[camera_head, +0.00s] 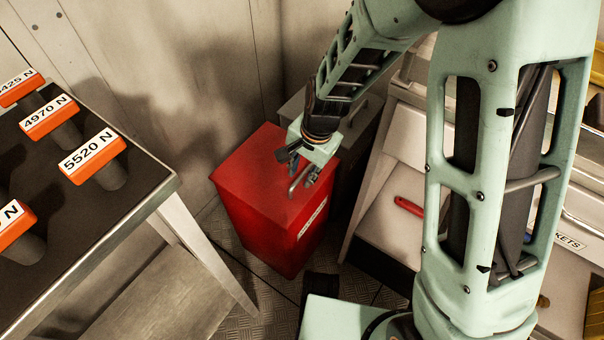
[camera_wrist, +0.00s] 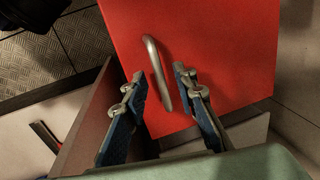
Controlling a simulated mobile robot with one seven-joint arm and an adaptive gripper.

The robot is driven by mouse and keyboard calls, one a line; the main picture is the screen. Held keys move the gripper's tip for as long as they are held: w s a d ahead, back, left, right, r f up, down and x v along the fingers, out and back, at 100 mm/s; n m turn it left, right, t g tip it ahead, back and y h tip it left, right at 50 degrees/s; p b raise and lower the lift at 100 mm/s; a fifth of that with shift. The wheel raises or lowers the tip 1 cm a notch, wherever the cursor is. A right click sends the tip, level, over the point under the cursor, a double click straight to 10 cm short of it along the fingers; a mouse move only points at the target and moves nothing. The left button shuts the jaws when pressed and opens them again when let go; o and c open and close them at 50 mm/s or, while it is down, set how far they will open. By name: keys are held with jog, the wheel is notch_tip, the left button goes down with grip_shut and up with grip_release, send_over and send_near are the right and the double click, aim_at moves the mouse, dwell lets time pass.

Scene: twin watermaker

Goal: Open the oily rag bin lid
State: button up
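The oily rag bin (camera_head: 275,205) is a red box on the floor, with a white label on its side. Its flat red lid (camera_head: 258,170) looks shut. In the wrist view the lid (camera_wrist: 225,50) fills the upper middle, and its curved metal handle (camera_wrist: 157,72) stands near the lid's edge. My gripper (camera_head: 296,168) is over the lid's right part. In the wrist view my gripper (camera_wrist: 159,80) is open, with one finger on each side of the handle. It holds nothing. I cannot tell whether the fingers touch the handle or how deep they reach.
A dark-topped table (camera_head: 110,215) with orange labelled blocks stands at the left. A dark grey bin (camera_head: 350,135) stands behind the red one. A pale cabinet with a red-handled item (camera_head: 409,207) is at the right. Bare tread-plate floor (camera_head: 240,265) shows in front.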

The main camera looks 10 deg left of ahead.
jog(key=shift+c, duration=0.4)
grip_shut()
